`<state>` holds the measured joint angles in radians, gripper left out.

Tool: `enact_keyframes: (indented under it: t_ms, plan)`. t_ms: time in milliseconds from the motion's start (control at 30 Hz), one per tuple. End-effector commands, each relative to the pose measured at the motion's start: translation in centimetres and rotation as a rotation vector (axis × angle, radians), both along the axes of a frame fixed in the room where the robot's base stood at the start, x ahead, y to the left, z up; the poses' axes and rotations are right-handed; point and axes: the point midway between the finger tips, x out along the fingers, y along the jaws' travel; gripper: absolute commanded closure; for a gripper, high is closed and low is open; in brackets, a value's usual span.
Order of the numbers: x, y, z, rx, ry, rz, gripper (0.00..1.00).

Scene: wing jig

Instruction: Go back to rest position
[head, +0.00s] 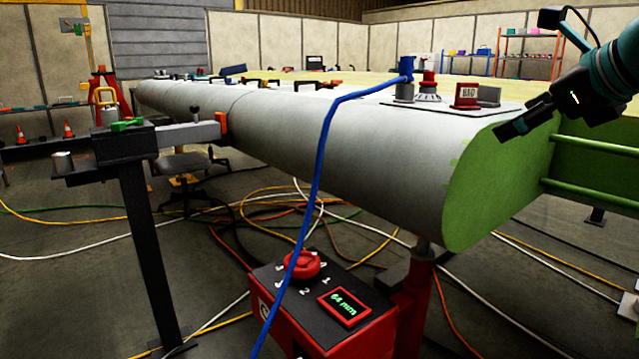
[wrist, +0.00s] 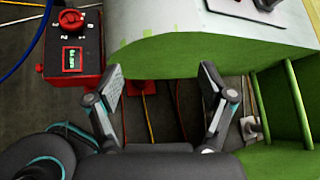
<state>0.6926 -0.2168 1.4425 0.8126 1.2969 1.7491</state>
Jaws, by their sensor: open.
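My gripper (head: 518,127) is at the upper right in the head view, in front of the green end face of the wing (head: 492,185). In the wrist view my gripper (wrist: 165,95) shows two fingers spread wide apart with nothing between them. Beyond the fingers the wrist view shows the green wing end (wrist: 175,45) and the floor with cables. My arm comes in from the right edge of the head view.
A red control box (head: 330,300) with a red knob and a display reading 64 mm stands below the wing. A blue hose (head: 322,150) hangs in front of the wing. Green rails (head: 595,170) lie right of the wing end. A dark stand (head: 145,230) is at left. Cables cross the floor.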

Motion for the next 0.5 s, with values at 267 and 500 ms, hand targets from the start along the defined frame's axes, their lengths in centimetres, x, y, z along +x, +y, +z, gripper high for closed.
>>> enact_keyframes:
  t_ms: [267, 500]
  plan:
    - [-2.9, 6.5, -9.8, -0.486, 0.05, 0.36, 0.19]
    - [-8.1, 11.0, -20.2, -1.001, 0.057, 0.844, 0.19]
